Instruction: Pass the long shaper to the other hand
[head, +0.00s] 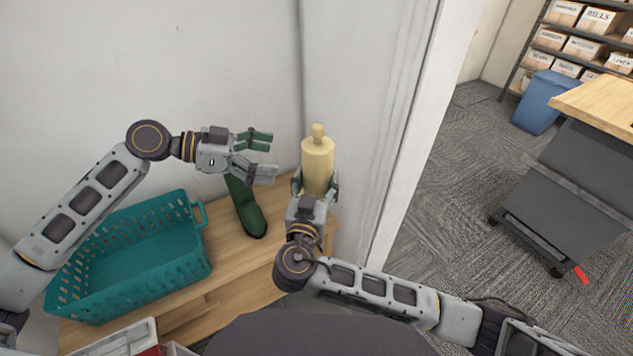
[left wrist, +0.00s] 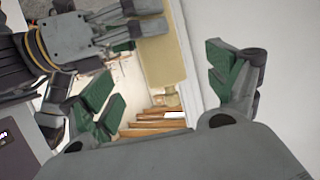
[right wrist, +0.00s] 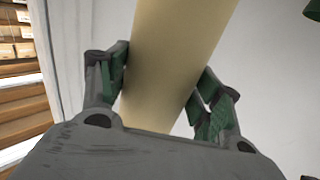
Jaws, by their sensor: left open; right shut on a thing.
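The long shaper (head: 317,163) is a pale cream cylinder with a small knob on top. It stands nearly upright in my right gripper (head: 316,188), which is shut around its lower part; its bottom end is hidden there. The right wrist view shows the shaper (right wrist: 178,50) between both fingers. My left gripper (head: 264,158) is open and empty, to the left of the shaper and apart from it, its fingers pointing toward it. In the left wrist view the shaper (left wrist: 163,60) and its knob show beyond the open fingers.
A dark green boot (head: 249,212) is on the wooden tabletop (head: 262,270), below my left gripper. A teal basket (head: 135,255) stands at the left. A wall and white post are close behind the shaper. A grey cart, blue bin (head: 545,102) and shelved boxes are at the right.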

